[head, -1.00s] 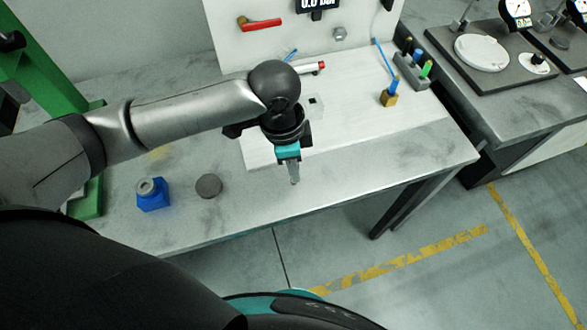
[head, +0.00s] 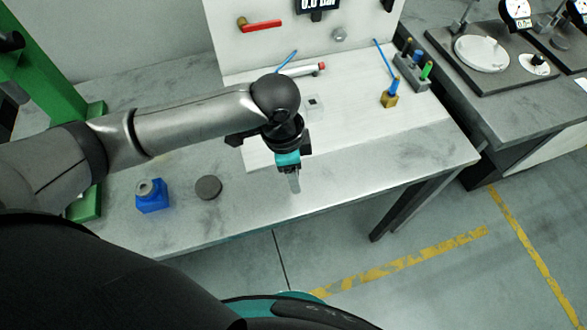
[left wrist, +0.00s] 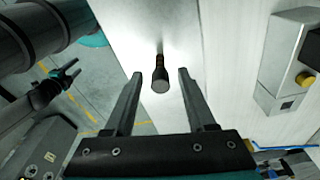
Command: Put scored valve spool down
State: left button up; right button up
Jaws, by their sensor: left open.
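The valve spool (left wrist: 160,82), a small dark cylinder with orange-brown bands, shows in the left wrist view between the two fingers, with a visible gap on each side. It is over or on the pale bench surface; contact with the bench is hard to tell. My left gripper (head: 293,184) is open and points down over the front part of the bench. In the head view the spool cannot be made out behind the fingers. My right gripper (left wrist: 68,72) shows small in the left wrist view, over the floor, its fingers apart and empty.
On the bench (head: 245,212), a blue block (head: 153,201) with a grey ring and a dark round disc (head: 208,187) stand left of the gripper. The front right of the bench is clear.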

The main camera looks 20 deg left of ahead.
pick_arm(q)
notch_tip(320, 180, up, 12)
jog(key=a+p, duration=0.1)
jog(key=p, duration=0.2)
jog(key=shift+s+a, duration=0.15)
jog(key=shift+s, duration=0.15)
jog(key=shift+r, duration=0.1)
dwell(1.2)
